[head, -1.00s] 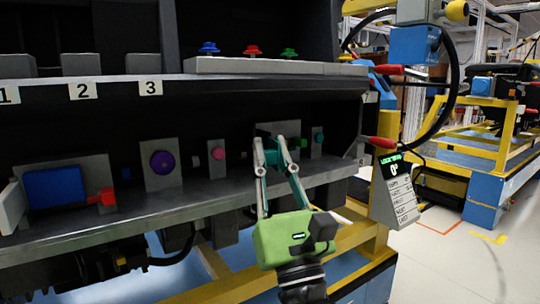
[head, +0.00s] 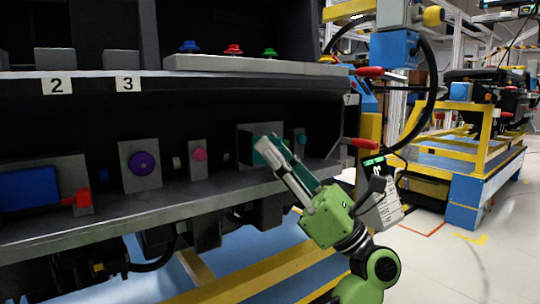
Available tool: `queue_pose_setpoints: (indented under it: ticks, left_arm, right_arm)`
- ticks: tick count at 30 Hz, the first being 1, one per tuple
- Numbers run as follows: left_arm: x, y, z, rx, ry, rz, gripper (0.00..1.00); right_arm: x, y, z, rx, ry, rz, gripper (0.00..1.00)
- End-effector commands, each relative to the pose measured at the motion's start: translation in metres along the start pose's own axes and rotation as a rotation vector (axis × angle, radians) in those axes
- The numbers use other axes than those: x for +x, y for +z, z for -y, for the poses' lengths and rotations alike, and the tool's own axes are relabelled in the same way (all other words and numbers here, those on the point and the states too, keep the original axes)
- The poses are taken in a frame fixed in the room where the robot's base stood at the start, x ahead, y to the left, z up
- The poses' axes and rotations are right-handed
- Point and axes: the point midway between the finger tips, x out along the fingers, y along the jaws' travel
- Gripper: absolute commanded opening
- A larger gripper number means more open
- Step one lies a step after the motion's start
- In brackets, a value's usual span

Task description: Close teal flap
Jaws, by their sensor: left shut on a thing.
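The teal flap (head: 259,158) is on a dark grey box on the lower shelf of the dashboard module, at the middle of the head view. My left gripper (head: 268,147) comes in from the lower right, its green body outside the shelf edge. Its fingers point up and left and are shut on the teal flap. The fingers cover much of the flap, so its exact angle is hard to tell. My right gripper does not show.
A pink knob (head: 200,154) and a purple knob (head: 143,163) stand left of the flap. A blue block with a red lever (head: 77,199) is farther left. A small teal knob (head: 300,136) is just right of the flap. Red-tipped levers (head: 361,143) stick out at the right.

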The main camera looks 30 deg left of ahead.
Motion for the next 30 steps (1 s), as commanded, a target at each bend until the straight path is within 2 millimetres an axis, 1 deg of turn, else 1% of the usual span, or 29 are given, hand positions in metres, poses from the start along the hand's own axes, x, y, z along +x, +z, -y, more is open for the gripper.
queue_pose_setpoints:
  ticks: [3,10,28,29,30]
  left_arm:
    - [-0.0007,-0.0006,0.0023,0.055,0.059,-0.004,0.0]
    - [-0.001,-0.0001,0.0064,0.12,0.127,-0.004,0.0]
    - [-0.0013,-0.0004,0.0071,0.146,0.157,-0.006,0.0]
    - [-0.0013,-0.0004,0.0071,0.146,0.157,-0.006,0.2]
    - [-0.0013,-0.0004,0.0074,0.146,0.156,-0.005,0.3]
  right_arm:
    - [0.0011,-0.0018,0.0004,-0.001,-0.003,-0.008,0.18]
    - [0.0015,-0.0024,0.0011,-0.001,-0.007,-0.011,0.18]
    - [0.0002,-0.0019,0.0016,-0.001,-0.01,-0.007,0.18]
    - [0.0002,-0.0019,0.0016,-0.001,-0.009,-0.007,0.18]
    - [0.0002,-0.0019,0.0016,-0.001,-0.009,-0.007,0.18]
